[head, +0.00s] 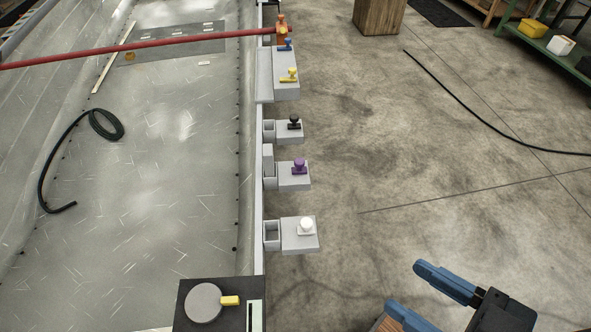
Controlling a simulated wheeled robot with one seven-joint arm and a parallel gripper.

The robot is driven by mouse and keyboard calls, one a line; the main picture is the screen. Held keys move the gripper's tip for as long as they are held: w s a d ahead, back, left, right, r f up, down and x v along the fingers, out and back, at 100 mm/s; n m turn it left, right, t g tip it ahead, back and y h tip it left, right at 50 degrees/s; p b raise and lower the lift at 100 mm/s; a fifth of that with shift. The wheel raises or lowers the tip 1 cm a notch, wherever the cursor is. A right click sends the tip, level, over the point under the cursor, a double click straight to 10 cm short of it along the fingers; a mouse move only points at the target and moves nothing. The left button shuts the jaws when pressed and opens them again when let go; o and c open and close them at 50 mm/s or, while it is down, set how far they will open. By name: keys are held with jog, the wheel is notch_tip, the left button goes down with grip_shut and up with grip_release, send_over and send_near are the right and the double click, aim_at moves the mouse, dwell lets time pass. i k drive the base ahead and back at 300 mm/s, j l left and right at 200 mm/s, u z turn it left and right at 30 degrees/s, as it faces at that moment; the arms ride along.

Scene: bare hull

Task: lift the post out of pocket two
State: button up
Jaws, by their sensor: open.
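Grey brackets line the hull's rail, several of them with a square open pocket beside a small shelf. The nearest pocket (271,232) is beside a white knobbed piece (306,225). The second pocket up (269,171) is beside a purple piece (299,166), and the third (269,128) is beside a black one (294,122). Farther up are a yellow piece (289,76), a blue one (285,45) and an orange one (281,27). No numbers show, so I cannot tell which pocket is two. My gripper (407,288) is open and empty, at lower right, apart from the brackets.
A red bar (140,50) crosses the hull at upper left. A black hose (62,150) lies in the hull. A dark box with a round grey disc (204,303) and yellow handle stands at the bottom. The concrete floor (430,190) right of the rail is mostly clear.

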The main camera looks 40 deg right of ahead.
aim_at(268, 154)
jog(key=i+l, duration=0.1)
jog(key=l, duration=0.35)
jog(key=l+u, duration=0.4)
jog(key=l, duration=0.2)
jog(key=l+u, duration=0.4)
jog(key=l, duration=0.2)
jog(key=u, duration=0.4)
jog(key=l, duration=0.35)
jog(key=i+l, duration=0.15)
jog(key=l, duration=0.25)
